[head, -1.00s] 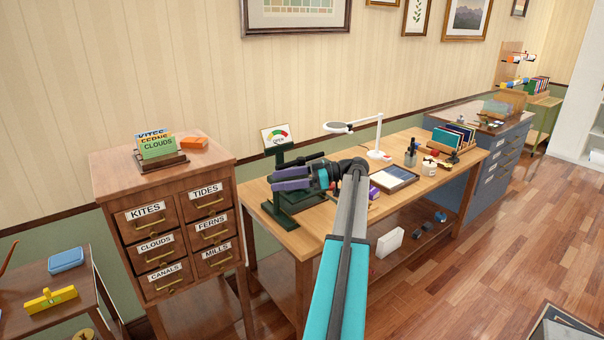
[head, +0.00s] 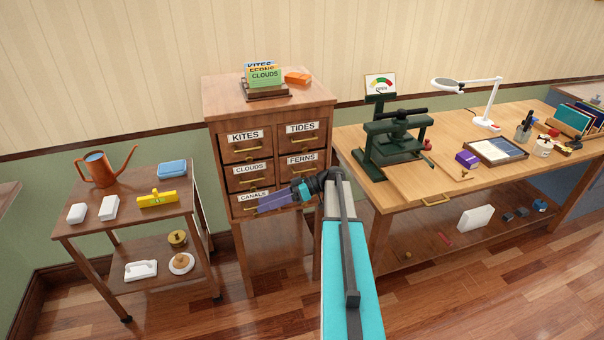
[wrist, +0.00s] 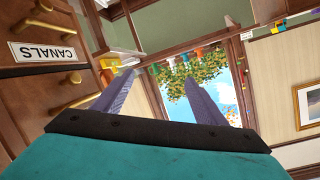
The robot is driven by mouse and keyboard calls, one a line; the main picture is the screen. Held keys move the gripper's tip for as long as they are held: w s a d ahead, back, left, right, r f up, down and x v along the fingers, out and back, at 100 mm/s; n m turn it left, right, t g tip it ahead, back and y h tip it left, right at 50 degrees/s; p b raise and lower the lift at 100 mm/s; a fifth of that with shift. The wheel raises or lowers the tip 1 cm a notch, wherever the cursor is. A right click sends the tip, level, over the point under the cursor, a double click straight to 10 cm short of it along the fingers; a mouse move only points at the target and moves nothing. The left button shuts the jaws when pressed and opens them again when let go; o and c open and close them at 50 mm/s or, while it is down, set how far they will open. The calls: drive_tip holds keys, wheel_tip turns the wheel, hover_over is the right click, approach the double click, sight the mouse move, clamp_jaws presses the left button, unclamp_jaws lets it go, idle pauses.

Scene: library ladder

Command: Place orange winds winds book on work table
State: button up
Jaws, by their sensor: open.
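An orange item (head: 298,77) lies flat on top of the card cabinet, right of the upright cards; it is too small to read any title. The wooden work table (head: 425,182) stands right of the cabinet. Several upright books (head: 575,116) stand in a rack at its right end; no WINDS lettering is readable. My gripper (head: 272,201) is open and empty, in front of the cabinet's lower drawers in the head view. In the wrist view its two purple fingers (wrist: 157,88) are spread with nothing between them, beside the CANALS drawer (wrist: 43,52).
The card cabinet (head: 226,110) carries a card holder (head: 264,90). A green press (head: 393,138), lamp (head: 467,85) and tray (head: 495,151) stand on the work table; its front left is mostly clear. A small cart (head: 125,214) with a watering can (head: 101,168) stands left.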

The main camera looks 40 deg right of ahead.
drive_tip(key=s+a+f+g+h, duration=0.1)
drive_tip(key=s+a+f+g, duration=0.35)
drive_tip(key=a+f, duration=0.75)
drive_tip(key=s+a+f+g+h, duration=0.1)
drive_tip(key=s+a+f+g, duration=0.4)
drive_tip(key=a, duration=1)
drive_tip(key=s+a+f+m+g+h, duration=0.1)
drive_tip(key=s+a+f+g+h, duration=0.2)
drive_tip(key=s+f, duration=0.6)
drive_tip(key=s+a+f+m+h, duration=0.1)
drive_tip(key=s+a+f+h, duration=0.1)
drive_tip(key=s+a+f, duration=0.65)
drive_tip(key=s+d+f+m+h, duration=0.2)
drive_tip(key=s+d+m+h, duration=0.3)
drive_tip(key=s+d, duration=0.5)
drive_tip(key=shift+d+f+h, duration=0.3)
drive_tip(key=shift+d+h, duration=0.6)
drive_tip(key=shift+d, duration=0.3)
